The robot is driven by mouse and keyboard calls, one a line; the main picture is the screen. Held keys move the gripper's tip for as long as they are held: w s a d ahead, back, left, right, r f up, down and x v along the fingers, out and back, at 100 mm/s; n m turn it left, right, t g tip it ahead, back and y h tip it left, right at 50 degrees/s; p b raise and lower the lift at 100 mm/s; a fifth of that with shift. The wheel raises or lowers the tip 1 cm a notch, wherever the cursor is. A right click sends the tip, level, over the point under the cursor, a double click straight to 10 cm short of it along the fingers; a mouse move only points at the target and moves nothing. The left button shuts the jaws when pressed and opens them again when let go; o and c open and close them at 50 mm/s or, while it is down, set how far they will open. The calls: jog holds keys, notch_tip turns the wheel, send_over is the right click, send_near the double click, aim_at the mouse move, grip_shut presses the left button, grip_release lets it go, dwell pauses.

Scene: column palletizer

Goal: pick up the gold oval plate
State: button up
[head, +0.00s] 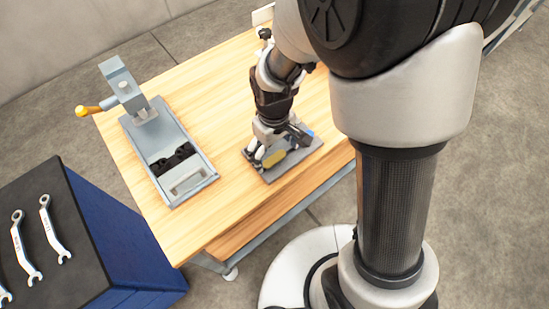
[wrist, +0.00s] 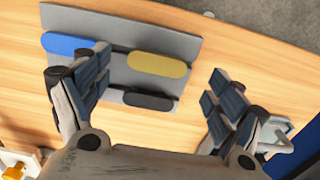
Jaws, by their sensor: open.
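The gold oval plate (wrist: 158,65) lies on a grey board (wrist: 125,20) in the wrist view, between and beyond my open fingers. It also shows in the head view (head: 274,158) at the front of the board, just beside my fingertips. My gripper (wrist: 148,88) is open and empty, pointing down over the board; its left finger covers part of the board. I cannot tell how high the fingertips are above the board.
A blue oval plate (wrist: 68,43) and a dark oval plate (wrist: 148,100) lie on the same board. A grey press-like fixture (head: 170,150) with an orange-tipped handle stands on the wooden table (head: 215,85). Wrenches (head: 52,230) lie on a dark-topped blue cabinet (head: 115,230).

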aim_at(275, 158)
notch_tip(275, 158, down, 4)
jog(key=shift+w+d+r+b, duration=0.1)
jog(key=shift+w+b, duration=0.05)
jog(key=shift+b, duration=0.55)
jog(key=shift+r, duration=0.1)
jog(key=shift+c, duration=0.4)
jog(key=c, duration=1.1)
jog(key=shift+r, duration=0.1)
jog(key=shift+c, duration=0.2)
